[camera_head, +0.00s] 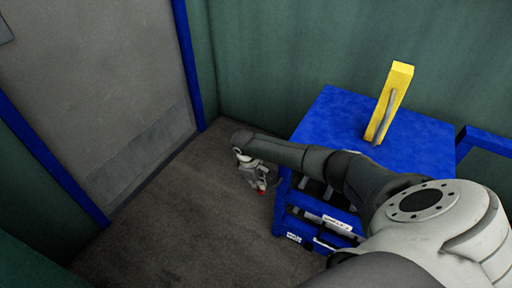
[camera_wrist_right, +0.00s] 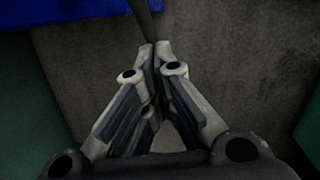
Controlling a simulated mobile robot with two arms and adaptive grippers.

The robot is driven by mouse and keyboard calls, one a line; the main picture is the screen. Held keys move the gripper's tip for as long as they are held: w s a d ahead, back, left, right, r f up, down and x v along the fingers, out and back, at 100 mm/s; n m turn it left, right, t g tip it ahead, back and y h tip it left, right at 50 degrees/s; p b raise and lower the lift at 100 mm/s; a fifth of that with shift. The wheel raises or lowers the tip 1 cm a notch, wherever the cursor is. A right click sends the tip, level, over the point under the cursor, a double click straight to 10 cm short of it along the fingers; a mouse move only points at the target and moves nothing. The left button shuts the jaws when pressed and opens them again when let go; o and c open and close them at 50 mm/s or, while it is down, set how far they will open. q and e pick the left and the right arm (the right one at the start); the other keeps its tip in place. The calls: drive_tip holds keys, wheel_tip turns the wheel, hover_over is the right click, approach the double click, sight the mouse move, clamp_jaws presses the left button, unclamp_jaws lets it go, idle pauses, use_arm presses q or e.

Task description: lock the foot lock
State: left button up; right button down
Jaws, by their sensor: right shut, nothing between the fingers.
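My right gripper (camera_head: 261,184) is at the end of the arm, low over the floor, just left of the blue cart (camera_head: 319,112). In the right wrist view its fingers (camera_wrist_right: 154,49) are closed together with nothing between them. No foot lock can be made out clearly in the right wrist view. My left gripper is not in view.
A yellow block (camera_head: 392,96) with a grey rod stands on the cart top. Labelled drawers (camera_head: 328,222) are on the cart's front, partly behind my right arm. A grey door (camera_head: 95,95) with a blue frame is at the left. The dark floor (camera_head: 190,220) between is clear.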

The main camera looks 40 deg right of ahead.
sight(262, 192)
drive_tip(key=shift+s+f+g, duration=0.1)
drive_tip(key=shift+f+g, duration=0.15)
drive_tip(key=shift+g, duration=0.15)
drive_tip(key=shift+f+g+h, duration=0.3)
drive_tip(key=shift+s+d+f+g+h+b, duration=0.15)
drive_tip(key=shift+f+g+b, duration=0.1)
drive_tip(key=shift+g, duration=0.15)
drive_tip(key=shift+s+a+f+g+h+b, duration=0.1)
drive_tip(key=shift+f+g+h+b, duration=0.1)
drive_tip(key=shift+g, duration=0.2)
drive_tip(key=shift+s+d+f, duration=0.1)
drive_tip(key=shift+s+d, duration=0.05)
drive_tip(key=shift+s+d+f, duration=0.1)
drive_tip(key=shift+s+f, duration=0.15)
use_arm(q)
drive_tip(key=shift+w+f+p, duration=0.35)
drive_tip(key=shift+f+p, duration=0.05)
drive_tip(key=shift+p, duration=0.15)
use_arm(e)
drive_tip(key=shift+s+d+f, duration=0.3)
drive_tip(key=shift+s+f, duration=0.35)
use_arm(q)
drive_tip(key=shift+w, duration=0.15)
use_arm(e)
drive_tip(key=shift+w+a+r, duration=0.1)
